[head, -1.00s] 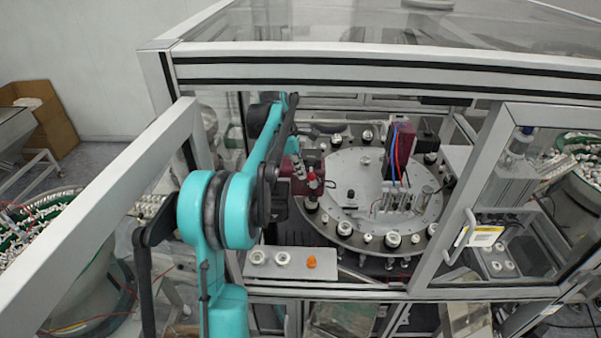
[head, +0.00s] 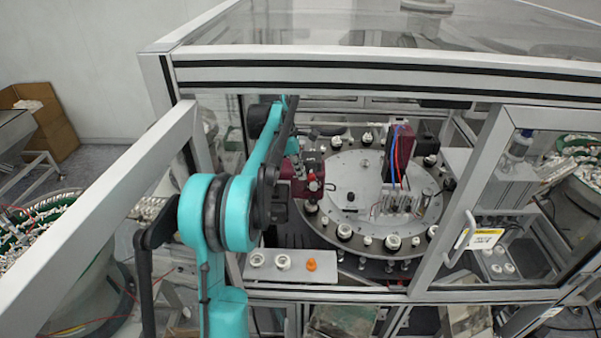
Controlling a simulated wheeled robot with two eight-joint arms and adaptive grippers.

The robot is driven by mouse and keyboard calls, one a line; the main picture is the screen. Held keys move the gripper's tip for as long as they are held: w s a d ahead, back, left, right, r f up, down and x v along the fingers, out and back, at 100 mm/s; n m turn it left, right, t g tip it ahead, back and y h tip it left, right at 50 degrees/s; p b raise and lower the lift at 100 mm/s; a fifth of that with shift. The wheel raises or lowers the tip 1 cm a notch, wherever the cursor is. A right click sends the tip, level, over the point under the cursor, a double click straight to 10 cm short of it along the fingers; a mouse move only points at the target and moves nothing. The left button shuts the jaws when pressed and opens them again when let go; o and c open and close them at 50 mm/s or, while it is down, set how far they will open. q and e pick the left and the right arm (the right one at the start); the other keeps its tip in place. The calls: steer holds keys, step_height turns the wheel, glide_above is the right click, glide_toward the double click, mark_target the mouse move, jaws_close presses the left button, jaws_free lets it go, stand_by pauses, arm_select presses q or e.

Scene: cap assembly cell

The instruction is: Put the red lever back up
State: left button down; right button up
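A dark red block (head: 291,188) sits at the left edge of the round turntable (head: 342,168) inside the cell. The small red lever (head: 314,185), with a pale tip, shows at the block's right side; its exact tilt is hard to tell. My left arm reaches in through the open door from the left. My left gripper (head: 302,165) is small and dark, just above the block and close to the lever. Its fingers are partly lost against the machine, so I cannot tell whether they touch the lever or are open or shut. My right gripper is not in view.
The open door frame (head: 110,190) stands left of my arm, and the closed door with a handle (head: 459,237) is at the right. A grey shelf (head: 262,274) with two white parts and an orange cap (head: 311,265) lies below. A taller red block (head: 398,150) stands on the turntable.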

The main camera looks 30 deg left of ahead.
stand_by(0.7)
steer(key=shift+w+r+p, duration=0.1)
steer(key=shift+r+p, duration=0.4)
steer(key=shift+p, duration=0.05)
